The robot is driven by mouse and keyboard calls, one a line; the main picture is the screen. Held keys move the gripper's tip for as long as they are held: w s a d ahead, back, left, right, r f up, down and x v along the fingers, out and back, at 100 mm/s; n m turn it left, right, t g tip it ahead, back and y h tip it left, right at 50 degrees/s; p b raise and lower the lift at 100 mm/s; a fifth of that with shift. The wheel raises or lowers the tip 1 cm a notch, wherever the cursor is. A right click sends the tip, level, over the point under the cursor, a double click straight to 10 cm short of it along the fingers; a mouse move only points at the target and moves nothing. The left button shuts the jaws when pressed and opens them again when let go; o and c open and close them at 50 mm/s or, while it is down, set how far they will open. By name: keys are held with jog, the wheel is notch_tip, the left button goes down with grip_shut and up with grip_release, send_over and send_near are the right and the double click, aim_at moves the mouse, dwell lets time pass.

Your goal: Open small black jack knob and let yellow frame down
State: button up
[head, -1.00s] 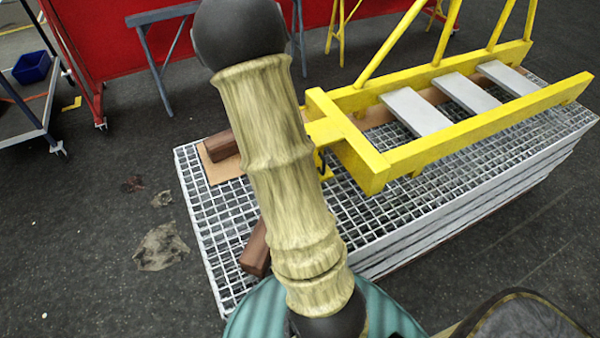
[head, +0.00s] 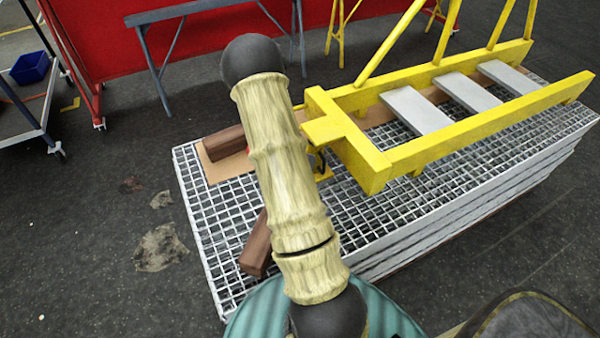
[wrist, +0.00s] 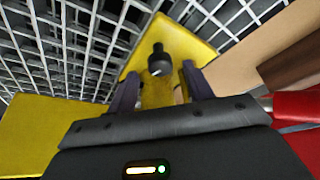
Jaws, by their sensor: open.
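The yellow frame (head: 375,160) rests raised above the grating, its near end beside my arm in the head view. In the wrist view a yellow beam shows at lower left (wrist: 35,130). A yellow jack with a small black knob (wrist: 159,62) stands on a yellow plate (wrist: 185,42). Part of the jack shows beside my arm in the head view (head: 323,172). My gripper (wrist: 160,75) is open, its two dark fingers either side of the jack, with the knob appearing between their tips. I cannot tell whether they touch it. My arm hides the gripper in the head view.
The jack and frame are over a stack of metal grating (head: 215,240). Brown wooden blocks (head: 225,143) lie on it. A red part (wrist: 295,108) is close to the gripper's right side in the wrist view. A blue trestle (head: 160,50) stands behind; dark floor at left is mostly clear.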

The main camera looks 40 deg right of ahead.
jog(key=shift+x, duration=1.3)
